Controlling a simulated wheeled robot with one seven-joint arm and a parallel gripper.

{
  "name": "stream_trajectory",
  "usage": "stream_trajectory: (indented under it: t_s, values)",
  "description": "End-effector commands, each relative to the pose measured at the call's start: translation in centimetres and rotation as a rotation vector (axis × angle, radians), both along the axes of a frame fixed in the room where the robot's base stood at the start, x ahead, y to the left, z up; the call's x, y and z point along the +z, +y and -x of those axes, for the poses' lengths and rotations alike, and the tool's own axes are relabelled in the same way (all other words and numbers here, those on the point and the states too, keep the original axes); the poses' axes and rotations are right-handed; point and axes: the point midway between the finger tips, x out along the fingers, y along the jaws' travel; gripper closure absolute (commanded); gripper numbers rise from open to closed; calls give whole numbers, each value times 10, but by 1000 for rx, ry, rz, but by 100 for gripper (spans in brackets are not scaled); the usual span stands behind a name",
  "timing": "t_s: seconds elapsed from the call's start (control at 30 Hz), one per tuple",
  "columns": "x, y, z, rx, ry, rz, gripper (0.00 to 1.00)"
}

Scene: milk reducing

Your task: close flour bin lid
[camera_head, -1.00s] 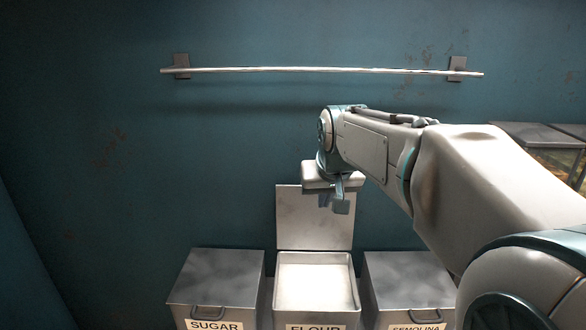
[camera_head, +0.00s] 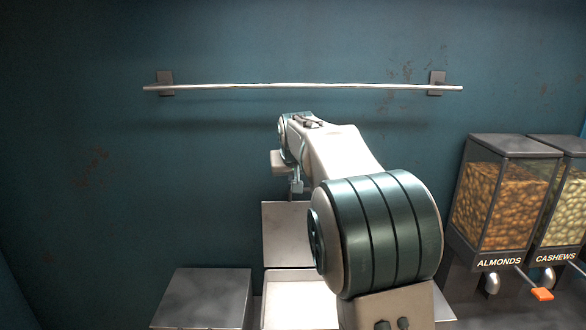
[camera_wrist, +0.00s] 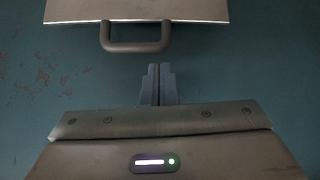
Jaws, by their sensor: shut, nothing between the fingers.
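The flour bin (camera_head: 297,292) stands open at the bottom of the head view, with pale contents inside. Its flat grey lid (camera_head: 285,235) stands raised at the back, near the wall. My gripper (camera_head: 296,187) is just above the lid's top edge in the head view. In the wrist view, the fingers (camera_wrist: 156,70) are shut and empty against the wall. A panel that looks like the lid (camera_wrist: 137,10) fills the top of that view, with its bar handle (camera_wrist: 137,46) just beyond the fingertips. A gap shows between fingers and handle. My arm hides the bin's right part.
The closed sugar bin (camera_head: 205,296) is to the left. The semolina bin is mostly hidden behind my arm. A metal rail (camera_head: 300,87) crosses the wall above. Almond (camera_head: 503,200) and cashew (camera_head: 563,205) dispensers stand at the right. The wall left of my gripper is clear.

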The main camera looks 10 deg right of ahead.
Motion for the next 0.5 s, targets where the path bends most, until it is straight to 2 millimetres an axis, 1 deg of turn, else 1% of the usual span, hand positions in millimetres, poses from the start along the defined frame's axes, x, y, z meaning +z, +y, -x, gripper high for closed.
stream_trajectory:
  t_s: [0.1,0.2,0.5]
  values:
    - [-11,-1,-9,-1,2,-1,100]
    - [-15,-2,-13,-1,0,-1,100]
    - [-17,-2,-15,0,-1,-1,100]
